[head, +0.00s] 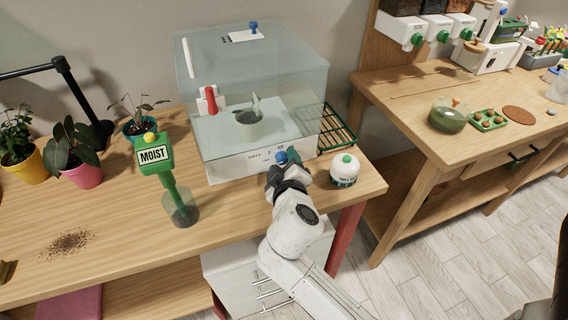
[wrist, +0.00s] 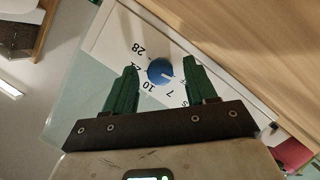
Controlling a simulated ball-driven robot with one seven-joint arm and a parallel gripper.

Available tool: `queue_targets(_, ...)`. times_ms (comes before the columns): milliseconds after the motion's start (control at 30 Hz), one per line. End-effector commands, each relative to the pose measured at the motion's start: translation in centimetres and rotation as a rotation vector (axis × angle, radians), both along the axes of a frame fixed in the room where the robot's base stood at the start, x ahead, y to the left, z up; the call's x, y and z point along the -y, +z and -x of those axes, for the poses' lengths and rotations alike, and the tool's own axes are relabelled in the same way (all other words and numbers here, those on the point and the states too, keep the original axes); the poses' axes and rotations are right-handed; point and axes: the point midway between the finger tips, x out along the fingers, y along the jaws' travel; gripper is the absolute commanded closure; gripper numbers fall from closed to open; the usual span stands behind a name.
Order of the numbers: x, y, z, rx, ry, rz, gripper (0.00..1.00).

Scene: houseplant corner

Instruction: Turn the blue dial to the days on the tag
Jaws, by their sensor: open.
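The blue dial (head: 282,157) sits on the white front strip of the clear case, and my gripper (head: 284,172) is right at it. In the wrist view the dial (wrist: 160,71) lies between my two open green fingers (wrist: 161,66), with a gap visible on both sides. Printed numbers ring it, among them 28, 21, 10 and 7. A pale pointer mark on the dial faces the lower right of the picture; I cannot tell its exact number. I cannot make out a readable tag with days in either view.
The clear case (head: 300,85) holds a small pot (head: 249,117) with a plant. A white round timer-like item (head: 345,171) stands right of my gripper, beside a green rack (head: 340,133). A green MOIST meter (head: 154,156) stands in a glass at left.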

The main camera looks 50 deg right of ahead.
Motion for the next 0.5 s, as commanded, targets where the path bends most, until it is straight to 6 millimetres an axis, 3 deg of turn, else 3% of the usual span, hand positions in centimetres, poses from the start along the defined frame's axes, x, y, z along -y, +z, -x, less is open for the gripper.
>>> queue_targets(67,-0.02,0.01,0.01,0.0,0.0,0.0,0.47)
queue_targets(500,-0.06,0.01,0.01,0.0,0.0,0.0,0.89)
